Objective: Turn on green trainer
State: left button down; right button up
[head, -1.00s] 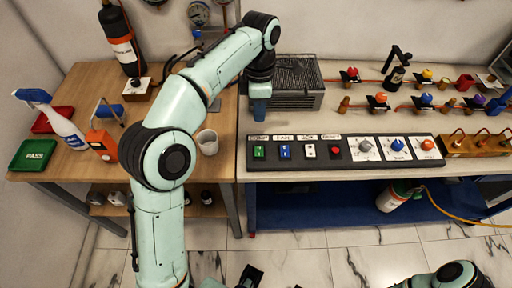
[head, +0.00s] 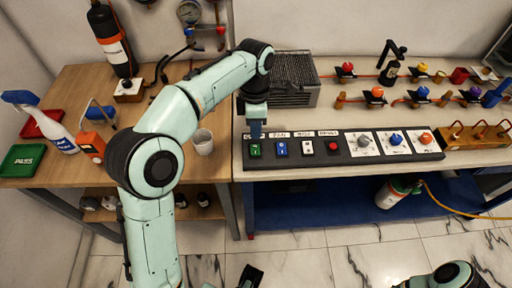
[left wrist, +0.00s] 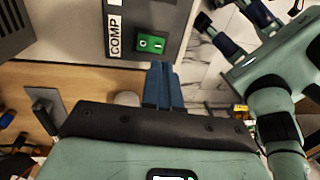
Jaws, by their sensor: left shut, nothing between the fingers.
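The green rocker switch (head: 255,150) is at the left end of the dark control panel (head: 300,163), below a label. The left wrist view shows the green switch (left wrist: 152,44) beside the label COMP (left wrist: 115,36); I cannot tell which way it is tilted. My left gripper (head: 256,133) is shut and empty, its blue fingertips just behind the switch in the head view. In the left wrist view my left fingertips (left wrist: 160,66) are close to the switch's edge; contact cannot be told. My right gripper (left wrist: 224,14) shows in the left wrist view with its fingers apart.
A blue switch (head: 281,149), a white switch (head: 307,148), a red button (head: 333,146) and several knobs follow along the panel. A wire-mesh box (head: 295,80) stands behind. A white cup (head: 203,142) stands on the wooden table to the left.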

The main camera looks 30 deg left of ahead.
aim_at(256, 153)
pick_arm(q)
jog(key=f, duration=0.2)
jog(key=f+b, duration=0.1)
jog(key=f, duration=0.4)
jog(key=shift+s+d, duration=0.2)
jog(key=shift+s, duration=0.15)
pick_arm(e)
jog(key=shift+w+f, duration=0.2)
jog(key=shift+f, duration=0.55)
pick_arm(q)
jog(key=shift+s+d+f+t+b, duration=0.1)
jog(key=shift+f+t+b, duration=0.25)
jog(key=shift+b, duration=0.65)
jog(key=shift+s+r, duration=0.1)
jog(key=shift+r, duration=0.05)
pick_arm(e)
jog(key=shift+w+f, duration=0.2)
jog(key=shift+f, duration=0.2)
pick_arm(q)
jog(key=shift+p, duration=0.35)
pick_arm(e)
jog(key=shift+r, duration=0.1)
